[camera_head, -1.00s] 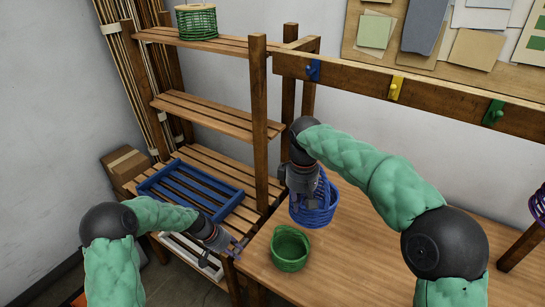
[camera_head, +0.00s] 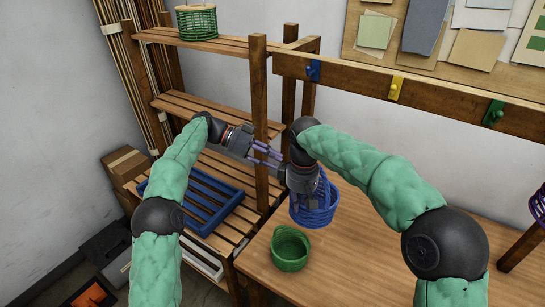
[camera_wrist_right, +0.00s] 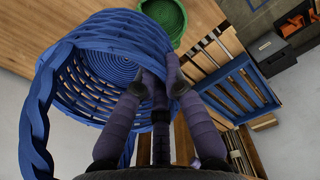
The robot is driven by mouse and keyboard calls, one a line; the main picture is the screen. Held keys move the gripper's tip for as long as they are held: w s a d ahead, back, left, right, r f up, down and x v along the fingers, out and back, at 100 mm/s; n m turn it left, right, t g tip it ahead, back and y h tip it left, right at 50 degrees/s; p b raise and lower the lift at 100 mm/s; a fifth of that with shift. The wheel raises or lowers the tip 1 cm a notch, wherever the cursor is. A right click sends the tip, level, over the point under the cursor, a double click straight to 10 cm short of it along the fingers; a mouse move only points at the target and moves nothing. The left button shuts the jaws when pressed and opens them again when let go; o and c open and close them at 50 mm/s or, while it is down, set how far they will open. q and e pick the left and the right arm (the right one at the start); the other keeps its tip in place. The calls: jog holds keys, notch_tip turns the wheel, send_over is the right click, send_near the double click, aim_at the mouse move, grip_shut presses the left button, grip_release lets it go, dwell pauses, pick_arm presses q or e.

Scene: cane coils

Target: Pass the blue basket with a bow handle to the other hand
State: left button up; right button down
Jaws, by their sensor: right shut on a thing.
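The blue basket (camera_head: 318,213) is at the back left of the work table in the head view, partly hidden by my right gripper (camera_head: 306,197). In the right wrist view the basket (camera_wrist_right: 78,85) shows its coiled inside, with the braided bow handle (camera_wrist_right: 35,125) at the left. My right gripper (camera_wrist_right: 158,85) is shut on its rim side. I cannot tell whether the basket touches the table. My left gripper (camera_head: 270,155) is open and empty, its purple fingers apart, up and left of the basket, pointing toward my right wrist.
A green basket (camera_head: 290,250) stands on the table (camera_head: 370,270) in front of the blue one. A slatted wooden shelf (camera_head: 215,118) with a post is close behind my left gripper. A blue crate (camera_head: 205,205) lies on the lower shelf.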

pick_arm(q)
jog(key=x, duration=1.2)
jog(key=shift+s+r+m, duration=0.2)
jog(key=shift+r+m, duration=0.1)
jog(key=shift+r, duration=0.05)
jog(key=shift+d, duration=0.1)
grip_shut()
pick_arm(e)
jog(key=c, duration=1.2)
grip_release()
jog(key=shift+c, duration=0.2)
jog(key=shift+r, duration=0.1)
